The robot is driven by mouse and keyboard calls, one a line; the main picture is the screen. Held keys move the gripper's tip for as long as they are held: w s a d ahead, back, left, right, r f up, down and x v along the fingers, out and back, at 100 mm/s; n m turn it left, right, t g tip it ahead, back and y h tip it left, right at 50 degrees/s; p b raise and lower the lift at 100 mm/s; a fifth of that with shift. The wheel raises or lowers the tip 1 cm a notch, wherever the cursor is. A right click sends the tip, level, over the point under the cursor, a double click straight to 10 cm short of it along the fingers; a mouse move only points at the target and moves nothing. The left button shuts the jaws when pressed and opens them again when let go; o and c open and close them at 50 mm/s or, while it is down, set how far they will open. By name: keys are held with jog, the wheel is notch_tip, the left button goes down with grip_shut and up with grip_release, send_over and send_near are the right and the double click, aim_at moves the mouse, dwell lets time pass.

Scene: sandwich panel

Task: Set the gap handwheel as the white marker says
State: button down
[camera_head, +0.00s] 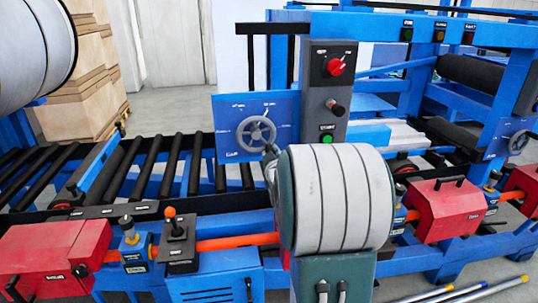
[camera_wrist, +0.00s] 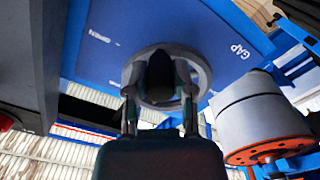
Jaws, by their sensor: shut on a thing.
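The gap handwheel (camera_head: 256,132) is a grey spoked wheel on a blue panel (camera_head: 284,108) in the head view. It shows from close by in the wrist view (camera_wrist: 199,66), where white words OPEN and GAP stand on the panel (camera_wrist: 130,20). My gripper (camera_wrist: 160,105) is shut on the handwheel, with one finger on each side of the dark hub region. In the head view my gripper (camera_head: 269,157) reaches the wheel's lower right. Small white marks lie above the wheel, but which one is the marker I cannot tell. The lower rim is partly hidden.
A dark control post (camera_head: 328,92) with a red knob (camera_head: 335,67), a black knob and a green button (camera_head: 327,139) stands close right of the panel. Black conveyor rollers (camera_head: 150,165) lie to the left. Red boxes (camera_head: 448,208) line the front rail.

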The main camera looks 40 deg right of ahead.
jog(key=shift+r, duration=0.25)
jog(key=shift+c, duration=2.3)
grip_release()
jog(key=shift+f, duration=0.1)
jog(key=v, duration=1.2)
jog(key=shift+w+f, duration=0.15)
